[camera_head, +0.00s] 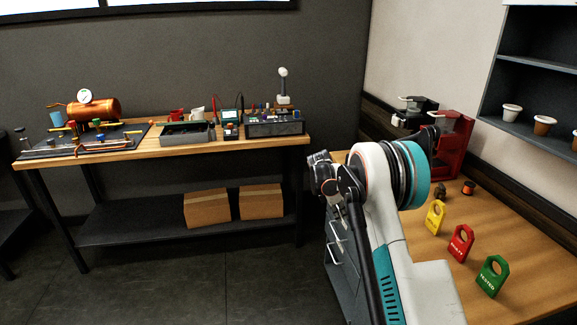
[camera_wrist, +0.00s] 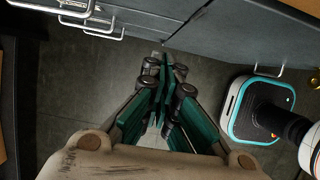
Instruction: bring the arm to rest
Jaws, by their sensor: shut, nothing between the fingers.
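My gripper (camera_wrist: 166,88) shows in the wrist view with its green fingers together and nothing between them. It points down toward the dark floor (camera_wrist: 75,85), beside the grey cabinet (camera_wrist: 240,45) with metal handles, apart from it. In the head view my white arm (camera_head: 385,210) with its teal ring stands raised and folded in front of the right-hand bench, and I cannot make out the fingers there. My own base shows at the right of the wrist view.
The right-hand wooden bench (camera_head: 530,260) holds yellow (camera_head: 435,216), red (camera_head: 460,243) and green (camera_head: 491,276) tags and a red machine (camera_head: 457,140). Floor between is clear.

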